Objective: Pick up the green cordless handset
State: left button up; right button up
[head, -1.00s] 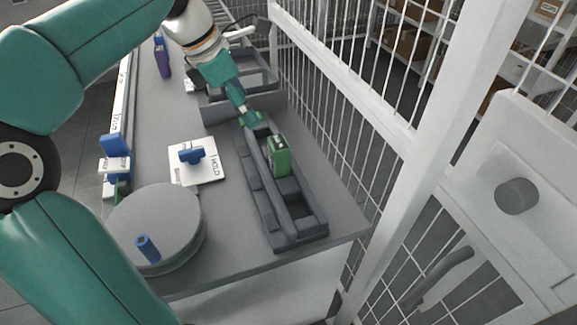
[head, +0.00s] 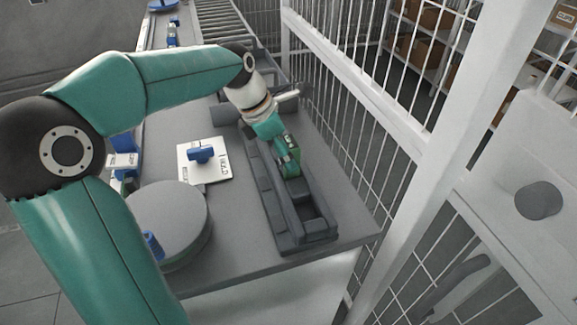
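The green cordless handset (head: 291,157) stands in the long dark grey slotted tray (head: 318,238) on the right side of the table. My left gripper (head: 275,134) comes in from the back left and is right beside the upper part of the handset, overlapping it in the picture. Its fingers are small and partly merge with the green handset, so I cannot tell whether they touch it or how wide they are. My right gripper is not in view.
A white plate with a blue handle (head: 203,153) lies left of the tray. A round grey disc (head: 168,212) with a blue piece (head: 153,245) is nearer. A wire fence (head: 335,90) runs along the right edge. A roller conveyor (head: 222,30) is behind.

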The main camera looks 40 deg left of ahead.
pick_arm(q)
jog(key=x, duration=0.2)
jog(key=shift+w+d+f, duration=0.1)
jog(key=shift+f, duration=0.3)
jog(key=shift+r, duration=0.1)
jog(key=c, duration=1.3)
